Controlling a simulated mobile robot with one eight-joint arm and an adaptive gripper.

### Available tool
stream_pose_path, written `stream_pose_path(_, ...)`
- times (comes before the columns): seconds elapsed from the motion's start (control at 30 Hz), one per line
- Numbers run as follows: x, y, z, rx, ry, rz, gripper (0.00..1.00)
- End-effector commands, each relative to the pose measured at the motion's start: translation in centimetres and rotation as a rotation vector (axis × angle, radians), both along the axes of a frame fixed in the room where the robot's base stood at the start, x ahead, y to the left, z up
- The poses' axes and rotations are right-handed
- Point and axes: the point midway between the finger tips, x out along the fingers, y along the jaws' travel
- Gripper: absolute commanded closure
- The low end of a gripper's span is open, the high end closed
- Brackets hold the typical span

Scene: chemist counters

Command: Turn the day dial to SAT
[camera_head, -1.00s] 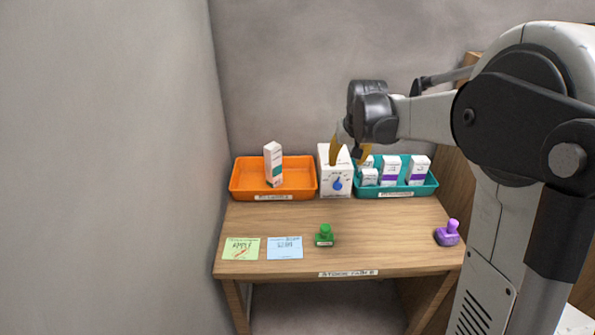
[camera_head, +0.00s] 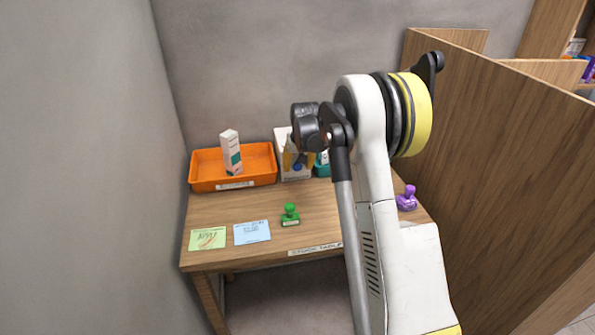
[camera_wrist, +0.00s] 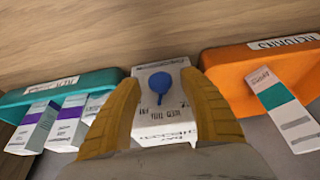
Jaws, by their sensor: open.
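A white box (camera_head: 283,146) stands at the back of the table between two trays. The narrow end of the knob points down in the wrist view. My gripper (camera_wrist: 161,80) is open, its yellow fingers on either side of the dial, apart from the knob as far as I can tell.
An orange tray (camera_head: 206,184) holding a tall carton (camera_head: 230,152) is left of the box. A teal tray (camera_wrist: 97,80) with white-and-purple cartons is on its other side. A green stamp (camera_head: 290,216), a purple stamp (camera_head: 407,199) and two paper cards (camera_head: 252,232) lie nearer the front.

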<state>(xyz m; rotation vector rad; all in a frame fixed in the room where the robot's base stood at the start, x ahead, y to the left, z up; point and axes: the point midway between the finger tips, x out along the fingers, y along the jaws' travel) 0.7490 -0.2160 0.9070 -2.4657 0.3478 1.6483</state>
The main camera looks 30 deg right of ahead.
Motion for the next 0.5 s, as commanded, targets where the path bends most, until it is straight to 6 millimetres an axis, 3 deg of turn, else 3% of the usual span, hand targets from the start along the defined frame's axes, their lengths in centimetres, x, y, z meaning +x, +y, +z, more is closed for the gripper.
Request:
stream_pose_path(0.37,0.29,-0.07,-0.69,0.000,0.000,0.000,0.50)
stream_pose_path(0.5,0.28,-0.07,-0.68,0.000,0.000,0.000,0.88)
